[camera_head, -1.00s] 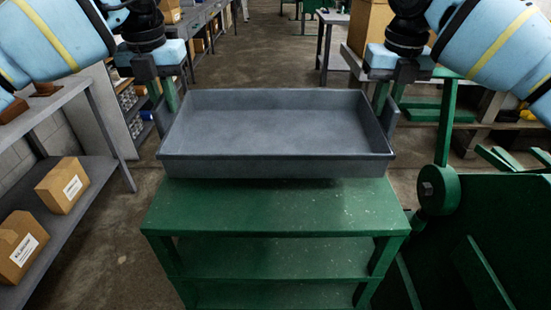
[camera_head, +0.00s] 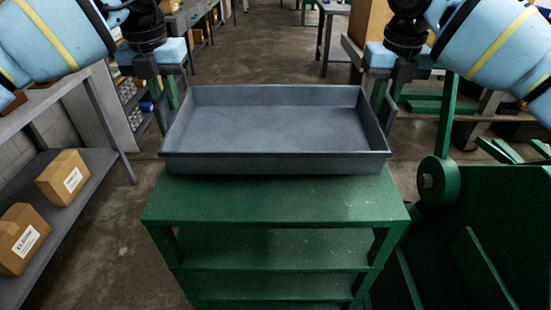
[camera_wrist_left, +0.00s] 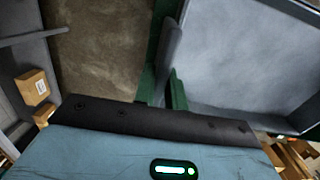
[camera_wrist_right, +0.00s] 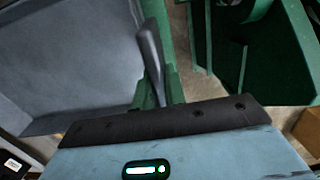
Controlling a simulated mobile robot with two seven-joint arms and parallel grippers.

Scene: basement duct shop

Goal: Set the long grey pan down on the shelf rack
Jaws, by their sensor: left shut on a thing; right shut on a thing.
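The long grey pan (camera_head: 275,125) is level and empty, over the far part of the green shelf rack's top (camera_head: 275,205). I cannot tell whether its underside touches the rack. My left gripper (camera_head: 172,95) is shut on the pan's left end; in the left wrist view its green fingers (camera_wrist_left: 163,92) close around a grey upright plate at that end. My right gripper (camera_head: 380,95) is shut on the pan's right end, and its fingers (camera_wrist_right: 155,90) show the same in the right wrist view. The near part of the rack top is bare.
A green metal machine (camera_head: 465,230) stands close to the rack's right side. A grey shelf (camera_head: 95,180) with cardboard boxes (camera_head: 63,178) stands at the left. Open floor (camera_head: 120,225) lies between it and the rack. Workbenches are further back.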

